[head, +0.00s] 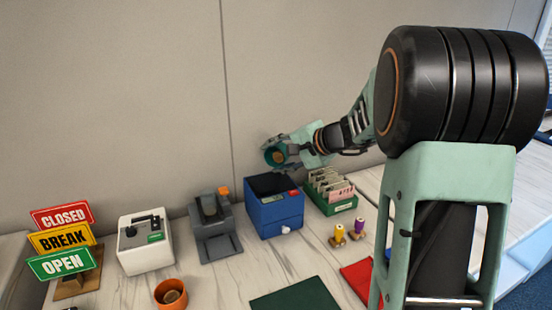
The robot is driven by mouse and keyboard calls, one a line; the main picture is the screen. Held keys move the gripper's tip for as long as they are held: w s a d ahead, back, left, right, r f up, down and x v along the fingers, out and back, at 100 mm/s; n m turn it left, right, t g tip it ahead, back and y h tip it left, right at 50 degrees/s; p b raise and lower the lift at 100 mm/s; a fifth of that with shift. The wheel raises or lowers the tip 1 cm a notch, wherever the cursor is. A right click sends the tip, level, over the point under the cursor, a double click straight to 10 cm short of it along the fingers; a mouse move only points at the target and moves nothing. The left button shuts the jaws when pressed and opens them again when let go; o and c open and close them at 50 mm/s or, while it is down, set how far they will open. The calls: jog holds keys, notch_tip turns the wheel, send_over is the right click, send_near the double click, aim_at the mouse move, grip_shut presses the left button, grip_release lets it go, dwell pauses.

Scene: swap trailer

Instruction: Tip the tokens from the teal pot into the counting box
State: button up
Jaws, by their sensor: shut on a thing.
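My gripper (282,151) is shut on the teal pot (268,157) and holds it in the air above the back of the counter. The pot is tilted on its side, with its mouth turned towards the camera. Something brown shows inside it, probably tokens, too small to count. The blue box (276,217), which I take for the counting box, stands just below the pot. It has a dark top, a red label and a pale knob on its front. The pot is apart from the box. I cannot see any tokens falling or inside the box.
An orange pot (171,295) with brown contents stands at the front. A white device (145,245), a grey stand (215,238) and a sign rack (62,240) are to the left. A green card tray (331,205) and small stampers (339,236) are right of the box. A green mat (297,297) lies in front.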

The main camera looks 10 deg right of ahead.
jog(key=shift+s+a+r+n+t+h+b, duration=0.15)
jog(key=shift+n+t+b, duration=0.2)
jog(key=shift+b, duration=1.55)
jog(key=shift+s+n+t+h+b, duration=0.15)
jog(key=shift+t+b, duration=0.3)
jog(key=shift+b, duration=1.4)
dwell(0.8)
jog(key=shift+s+a+n+t+b, duration=0.15)
jog(key=shift+n+t+b, duration=0.35)
jog(key=shift+b, duration=2.05)
dwell(0.9)
